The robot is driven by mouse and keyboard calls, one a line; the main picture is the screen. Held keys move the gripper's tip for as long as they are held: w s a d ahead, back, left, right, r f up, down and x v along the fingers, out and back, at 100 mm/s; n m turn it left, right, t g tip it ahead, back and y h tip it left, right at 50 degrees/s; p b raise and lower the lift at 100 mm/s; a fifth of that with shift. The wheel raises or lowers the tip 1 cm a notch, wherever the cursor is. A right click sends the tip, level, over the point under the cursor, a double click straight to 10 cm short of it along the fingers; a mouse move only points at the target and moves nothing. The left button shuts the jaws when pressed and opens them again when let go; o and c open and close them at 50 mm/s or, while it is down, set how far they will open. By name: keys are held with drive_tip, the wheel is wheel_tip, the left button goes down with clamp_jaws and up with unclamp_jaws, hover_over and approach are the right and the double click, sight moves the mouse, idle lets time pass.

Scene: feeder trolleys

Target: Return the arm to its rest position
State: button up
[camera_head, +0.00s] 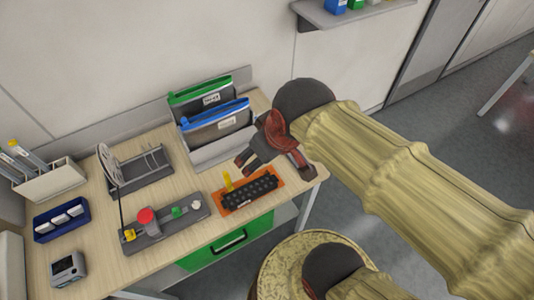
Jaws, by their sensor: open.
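My arm, in a tan cloth sleeve, reaches in from the right in the head view. My gripper (271,160) hangs over the right part of the wooden table, its dark fingers apart and pointing down and left. Nothing shows between the fingers. It is above and behind the orange tray (227,207), which bears a black strip with several holes (250,191) and a small upright yellow piece (228,181). From this angle I cannot tell the exact height of the fingers above the table.
Pouches with green and blue tops (217,121) stand in a holder close behind my gripper. A button panel (160,226), a reel rack (139,171), a blue bin (61,219) and a grey device (68,269) occupy the table's left. A wall shelf (350,14) is above. Open floor lies right.

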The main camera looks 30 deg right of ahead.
drive_tip(key=shift+s+r+m+t, duration=0.3)
drive_tip(key=shift+s+r+m, duration=0.5)
drive_tip(key=shift+s+m, duration=0.3)
wheel_tip(320, 180, down, 8)
drive_tip(key=b, duration=0.7)
drive_tip(key=shift+r, duration=0.2)
drive_tip(key=shift+w+r, duration=0.1)
drive_tip(key=shift+o, duration=0.4)
